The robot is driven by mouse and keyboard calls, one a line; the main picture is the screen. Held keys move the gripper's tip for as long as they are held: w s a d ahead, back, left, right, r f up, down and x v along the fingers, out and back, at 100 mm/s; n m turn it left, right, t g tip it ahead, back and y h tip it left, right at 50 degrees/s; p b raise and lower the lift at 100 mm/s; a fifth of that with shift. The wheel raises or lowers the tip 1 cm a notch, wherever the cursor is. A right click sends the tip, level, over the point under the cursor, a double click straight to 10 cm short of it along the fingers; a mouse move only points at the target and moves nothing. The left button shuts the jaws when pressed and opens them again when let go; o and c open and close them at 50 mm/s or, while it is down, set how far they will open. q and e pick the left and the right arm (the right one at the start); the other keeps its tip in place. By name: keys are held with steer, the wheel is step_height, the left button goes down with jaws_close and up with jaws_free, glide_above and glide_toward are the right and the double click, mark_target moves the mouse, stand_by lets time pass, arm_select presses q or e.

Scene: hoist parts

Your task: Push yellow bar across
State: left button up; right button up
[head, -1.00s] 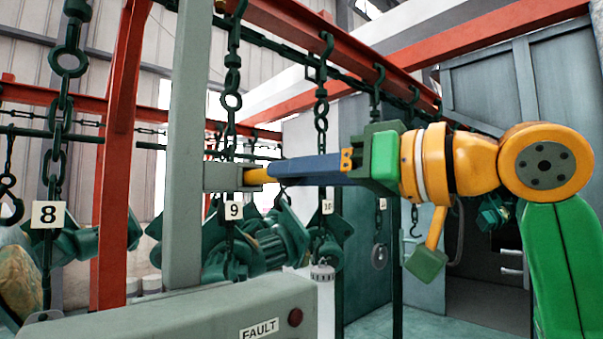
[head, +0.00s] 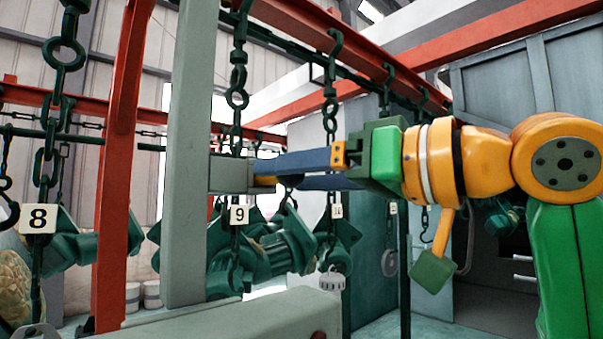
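The yellow bar (head: 265,181) shows as a short stub at the right end of a grey bracket (head: 231,174), which sits on a grey upright post. My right gripper (head: 282,173) reaches in from the right. Its two long blue fingers stand apart with a light gap between them, and the upper fingertip overlaps the bar's end in the picture. I cannot tell whether it touches the bar. The rest of the bar is hidden by the bracket. My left gripper is out of view.
Green chains with hooks hang from a red overhead beam (head: 300,22), close behind my gripper. Number tags 8 (head: 38,219) and 9 (head: 239,214) hang beside green parts. A red column (head: 117,190) stands left of the post.

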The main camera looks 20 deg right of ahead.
steer(key=shift+s+d, duration=0.15)
steer(key=shift+s, duration=0.1)
steer(key=b+v, duration=0.2)
steer(key=v, duration=0.4)
steer(key=shift+s+d, duration=0.15)
